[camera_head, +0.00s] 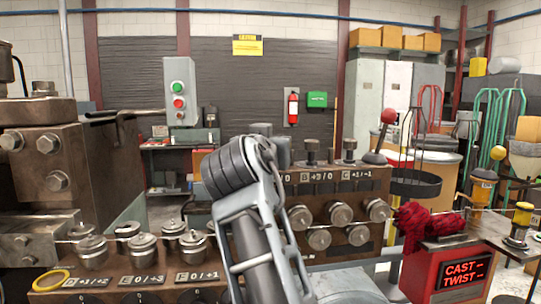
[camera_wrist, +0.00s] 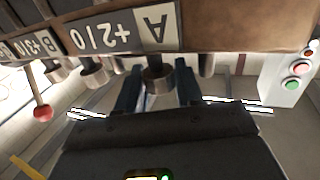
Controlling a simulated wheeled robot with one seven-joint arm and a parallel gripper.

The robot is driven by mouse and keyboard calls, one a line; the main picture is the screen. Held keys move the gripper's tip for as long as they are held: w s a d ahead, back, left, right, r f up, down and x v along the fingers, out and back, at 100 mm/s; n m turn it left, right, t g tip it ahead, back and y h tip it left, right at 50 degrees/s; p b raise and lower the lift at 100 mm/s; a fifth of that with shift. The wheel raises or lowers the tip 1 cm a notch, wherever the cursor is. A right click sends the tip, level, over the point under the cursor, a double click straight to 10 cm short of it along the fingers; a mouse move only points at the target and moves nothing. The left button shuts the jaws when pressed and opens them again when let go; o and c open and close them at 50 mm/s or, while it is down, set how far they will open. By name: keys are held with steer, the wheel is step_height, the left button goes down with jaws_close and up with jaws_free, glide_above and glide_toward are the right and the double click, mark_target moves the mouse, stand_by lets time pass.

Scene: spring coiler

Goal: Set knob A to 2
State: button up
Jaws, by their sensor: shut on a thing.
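Knob A (camera_wrist: 158,79) is a dark metal stub beside the plate marked A, +2/0 (camera_wrist: 120,33), which appears upside down in the wrist view. My gripper (camera_wrist: 157,92) has a dark finger on each side of the knob and is shut on it. I cannot read the knob's setting. In the head view my arm hides knob A and most of its plate. Knob B (camera_head: 312,151) and knob C (camera_head: 349,149) stand upright on the brown block, above plates marked +3/0 and +1/-1.
Several round rollers (camera_head: 338,214) project from the block's front. Weights (camera_head: 91,250) stand at left. A button box (camera_head: 180,90) stands behind.

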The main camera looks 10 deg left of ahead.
steer(key=m+h+b, duration=0.1)
steer(key=h, duration=0.1)
steer(key=m+g+h+b, duration=0.1)
steer(key=m+h+b, duration=0.1)
steer(key=h, duration=0.1)
steer(key=shift+a+f+m+h+b, duration=0.1)
steer(key=shift+f+m+h+b, duration=0.05)
steer(key=shift+m+h+b, duration=0.15)
steer(key=shift+m+g+h+b, duration=0.9)
steer(key=shift+m+g+h, duration=0.7)
steer(key=shift+h, duration=0.7)
steer(key=o, duration=0.9)
steer(key=v, duration=0.7)
steer(key=shift+s+a+b, duration=0.2)
steer(key=shift+s+b, duration=0.05)
steer(key=shift+b, duration=0.1)
